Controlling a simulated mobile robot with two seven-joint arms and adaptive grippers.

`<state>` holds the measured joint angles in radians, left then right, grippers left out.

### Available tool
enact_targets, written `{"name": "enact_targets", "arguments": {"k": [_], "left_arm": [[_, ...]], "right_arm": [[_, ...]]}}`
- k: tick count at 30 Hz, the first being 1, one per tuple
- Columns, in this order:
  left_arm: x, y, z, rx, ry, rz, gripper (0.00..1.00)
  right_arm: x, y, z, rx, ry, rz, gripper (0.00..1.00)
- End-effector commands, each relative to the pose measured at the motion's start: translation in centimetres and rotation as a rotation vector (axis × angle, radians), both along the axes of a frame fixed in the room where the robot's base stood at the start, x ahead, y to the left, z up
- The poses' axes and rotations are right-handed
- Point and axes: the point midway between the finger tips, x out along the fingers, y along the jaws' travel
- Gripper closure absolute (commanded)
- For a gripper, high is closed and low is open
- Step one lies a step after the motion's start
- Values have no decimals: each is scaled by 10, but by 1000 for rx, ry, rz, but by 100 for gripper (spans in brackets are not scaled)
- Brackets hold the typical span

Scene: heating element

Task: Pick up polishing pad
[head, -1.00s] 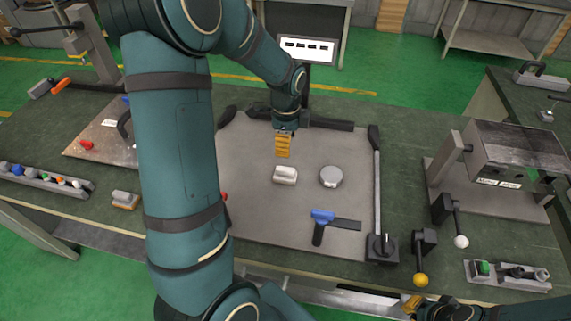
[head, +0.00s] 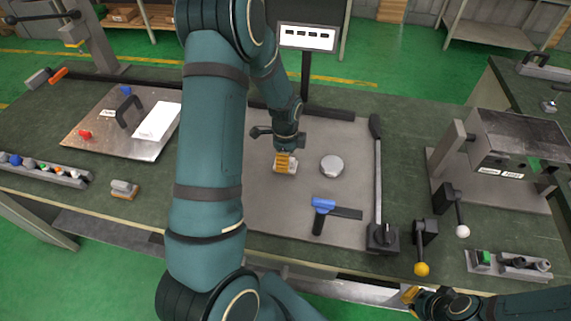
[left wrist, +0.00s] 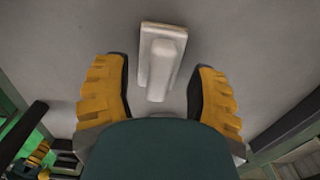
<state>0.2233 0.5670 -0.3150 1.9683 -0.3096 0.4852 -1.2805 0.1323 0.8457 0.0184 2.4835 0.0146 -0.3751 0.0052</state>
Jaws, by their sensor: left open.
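The polishing pad (head: 292,168), as I take it, is a pale block with a raised handle, lying on the grey plate (head: 270,210). My left gripper (head: 284,160) is above it and hides part of it in the head view. In the left wrist view the pad (left wrist: 160,58) shows whole, between and beyond the yellow fingers of the left gripper (left wrist: 161,75). These fingers are apart, with nothing held. My right gripper (head: 411,294) is at the bottom right by the bench's front edge, far from the pad; its finger opening is unclear.
A round grey disc (head: 331,165) lies just right of the pad. A blue-and-black tool (head: 324,207) lies nearer the front. A bar (head: 377,185) runs along the plate's right side. Another small handled block (head: 124,188) sits on the bench at left.

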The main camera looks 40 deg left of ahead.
Motion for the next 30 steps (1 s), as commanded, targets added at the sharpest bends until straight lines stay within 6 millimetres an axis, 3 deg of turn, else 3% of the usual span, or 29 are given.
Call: {"name": "enact_targets", "arguments": {"k": [4,11,12,15,17,30], "left_arm": [[0,0,-13,0,0,0,43],[0,0,-14,0,-1,0,43],[0,0,-14,0,-1,0,47],[0,0,-14,0,-1,0,82],[0,0,-14,0,-1,0,100],[0,0,-6,0,-2,0,100]], "right_arm": [[0,0,-1,0,0,0,100],[0,0,-1,0,0,0,100],[0,0,-1,0,0,0,100],[0,0,-1,0,0,0,100],[0,0,-1,0,0,0,100],[0,0,0,0,0,0,100]]}}
